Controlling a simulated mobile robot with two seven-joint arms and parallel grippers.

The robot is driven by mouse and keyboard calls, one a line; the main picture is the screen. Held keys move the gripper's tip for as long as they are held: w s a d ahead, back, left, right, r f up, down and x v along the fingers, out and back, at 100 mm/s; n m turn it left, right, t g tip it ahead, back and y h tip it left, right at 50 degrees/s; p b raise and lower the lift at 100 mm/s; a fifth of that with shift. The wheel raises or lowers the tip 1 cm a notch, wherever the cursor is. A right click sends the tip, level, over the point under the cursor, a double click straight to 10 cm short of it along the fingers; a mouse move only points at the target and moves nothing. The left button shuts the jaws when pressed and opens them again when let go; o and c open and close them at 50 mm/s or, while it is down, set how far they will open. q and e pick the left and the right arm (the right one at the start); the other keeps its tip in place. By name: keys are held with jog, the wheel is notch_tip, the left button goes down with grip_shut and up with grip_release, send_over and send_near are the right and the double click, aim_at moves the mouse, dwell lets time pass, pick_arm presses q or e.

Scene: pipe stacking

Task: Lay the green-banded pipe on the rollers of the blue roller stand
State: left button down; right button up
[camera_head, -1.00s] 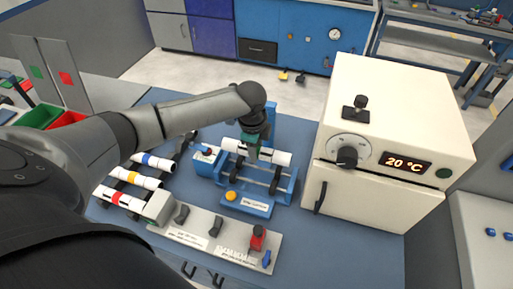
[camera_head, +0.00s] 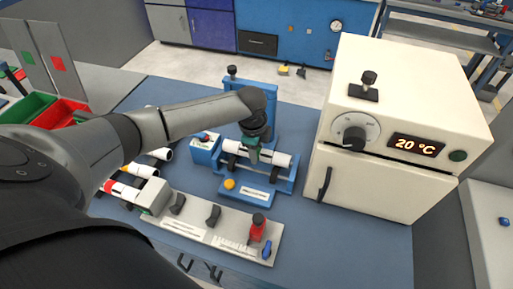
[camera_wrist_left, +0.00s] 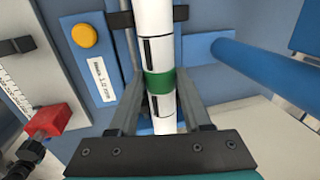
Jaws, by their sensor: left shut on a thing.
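The white green-banded pipe (camera_head: 276,158) lies lengthwise over the blue roller stand (camera_head: 262,195), level with its dark rollers (camera_head: 272,173). In the left wrist view its green band (camera_wrist_left: 160,82) sits between my fingers, with dark roller parts (camera_wrist_left: 180,13) on both sides of the pipe. I cannot tell whether the pipe's weight rests on the rollers. My left gripper (camera_head: 252,155) is shut on the pipe near its middle; in the left wrist view the fingers (camera_wrist_left: 160,100) stand on either side of it. My right gripper is not in view.
A cream oven (camera_head: 395,130) reading 20 °C stands close to the right of the stand. A measuring rail with a red clamp (camera_head: 257,228) lies in front. Other banded pipes (camera_head: 122,190) lie at left, partly behind my arm. A blue upright (camera_head: 262,100) rises behind the stand.

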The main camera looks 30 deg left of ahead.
pick_arm(q)
jog(key=shift+f, duration=0.5)
dwell(0.7)
jog(key=shift+c, duration=1.3)
grip_release()
notch_tip(320, 180, up, 15)
jog(key=s+p, duration=0.2)
jog(key=s, duration=0.1)
jog(key=shift+d+p, duration=0.35)
jog(key=shift+f, duration=0.1)
